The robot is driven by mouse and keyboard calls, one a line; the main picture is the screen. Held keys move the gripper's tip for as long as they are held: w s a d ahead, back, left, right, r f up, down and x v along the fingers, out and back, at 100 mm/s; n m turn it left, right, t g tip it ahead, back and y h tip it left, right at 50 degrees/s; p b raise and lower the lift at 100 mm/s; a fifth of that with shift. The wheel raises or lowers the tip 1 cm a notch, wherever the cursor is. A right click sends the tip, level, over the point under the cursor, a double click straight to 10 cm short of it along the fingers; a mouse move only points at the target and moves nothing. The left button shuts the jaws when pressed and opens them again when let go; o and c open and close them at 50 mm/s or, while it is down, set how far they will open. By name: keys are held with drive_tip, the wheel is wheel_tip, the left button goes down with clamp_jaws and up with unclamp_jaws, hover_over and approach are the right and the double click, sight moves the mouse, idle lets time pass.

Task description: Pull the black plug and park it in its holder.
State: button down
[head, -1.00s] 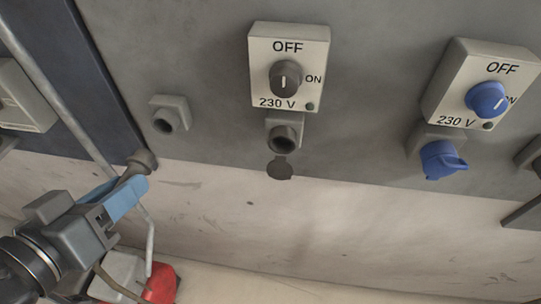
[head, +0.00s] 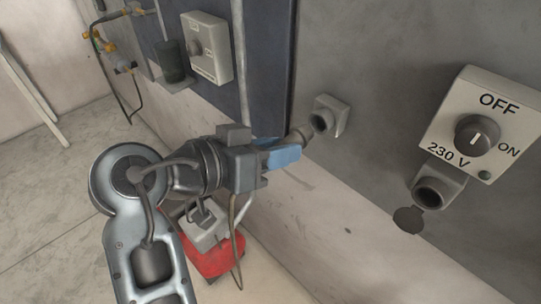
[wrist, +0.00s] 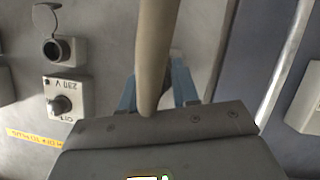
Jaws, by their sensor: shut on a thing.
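My gripper (head: 288,150), with blue fingers, is shut on the black plug (head: 299,136), whose dark grey end sticks out past the fingertips. The plug's end is close in front of the holder (head: 336,112), a small grey wall piece with a round opening. I cannot tell whether they touch. In the wrist view a thick beige cable (wrist: 155,55) runs between the blue fingers (wrist: 160,90) and hides the plug. The 230 V socket (head: 433,186) is empty, its round flap (head: 408,220) hanging open. Its switch (head: 477,136) above points to OFF.
A dark blue wall panel (head: 268,60) and a vertical pipe (head: 241,60) are just left of the holder. A red and grey object (head: 215,258) stands below my gripper. A pale control box (head: 207,48) is farther left. The wall below the holder is bare.

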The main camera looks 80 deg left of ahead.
sight(287, 138)
drive_tip(key=shift+w+a, duration=0.4)
drive_tip(key=shift+w, duration=0.25)
drive_tip(key=shift+w+a, duration=0.4)
drive_tip(key=shift+w, duration=0.25)
drive_tip(key=shift+w+a, duration=0.35)
drive_tip(key=shift+w, duration=0.25)
idle(1.8)
drive_tip(key=c, duration=0.8)
unclamp_jaws()
drive_tip(key=shift+o, duration=0.2)
drive_tip(key=shift+b+v, duration=0.75)
drive_tip(key=shift+v, duration=3.1)
